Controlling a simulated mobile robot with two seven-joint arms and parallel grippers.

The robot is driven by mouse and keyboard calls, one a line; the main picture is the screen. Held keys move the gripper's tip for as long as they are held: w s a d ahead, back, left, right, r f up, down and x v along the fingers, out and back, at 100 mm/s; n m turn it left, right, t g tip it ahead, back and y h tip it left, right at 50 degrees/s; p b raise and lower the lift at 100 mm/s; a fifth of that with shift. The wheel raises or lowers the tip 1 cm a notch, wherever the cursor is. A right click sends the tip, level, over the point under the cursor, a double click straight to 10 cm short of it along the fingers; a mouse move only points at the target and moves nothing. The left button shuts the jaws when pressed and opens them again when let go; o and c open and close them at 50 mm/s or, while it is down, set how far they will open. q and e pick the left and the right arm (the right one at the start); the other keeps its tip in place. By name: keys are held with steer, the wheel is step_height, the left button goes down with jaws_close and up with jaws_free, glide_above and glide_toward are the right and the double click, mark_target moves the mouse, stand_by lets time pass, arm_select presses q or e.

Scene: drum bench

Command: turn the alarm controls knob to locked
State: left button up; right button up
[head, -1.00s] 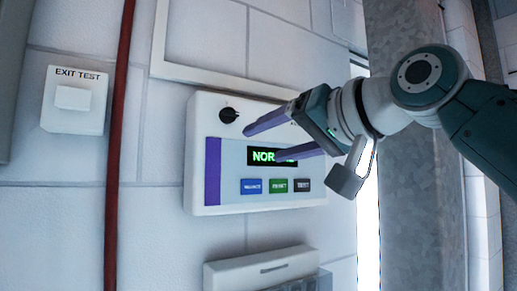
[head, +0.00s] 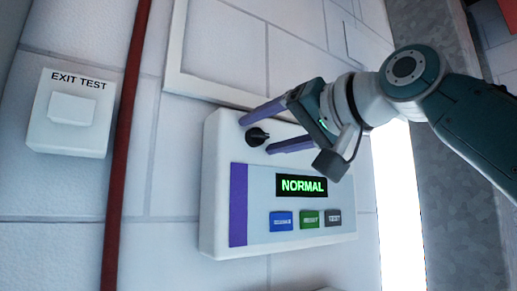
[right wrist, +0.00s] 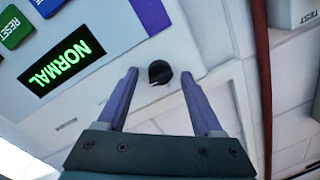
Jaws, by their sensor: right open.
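The alarm controls panel (head: 212,200) is a white wall box with a purple stripe and a green "NORMAL" display (head: 301,185). Its black knob (head: 257,137) sits at the upper left of the panel. In the right wrist view the knob (right wrist: 160,72) lies just beyond and between the fingertips, with a small pale mark at its lower left. My right gripper (head: 254,135) is open, its two purple fingers on either side of the knob in the head view. In the right wrist view the gripper (right wrist: 160,76) shows a gap on both sides of the knob. My left gripper is not in view.
Blue, green and dark buttons (head: 309,219) line the panel's lower part. A white "EXIT TEST" box (head: 70,138) and a red vertical pipe (head: 128,140) are to the left. A pale raised frame (head: 174,60) runs above the panel.

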jaws_close()
stand_by(0.6)
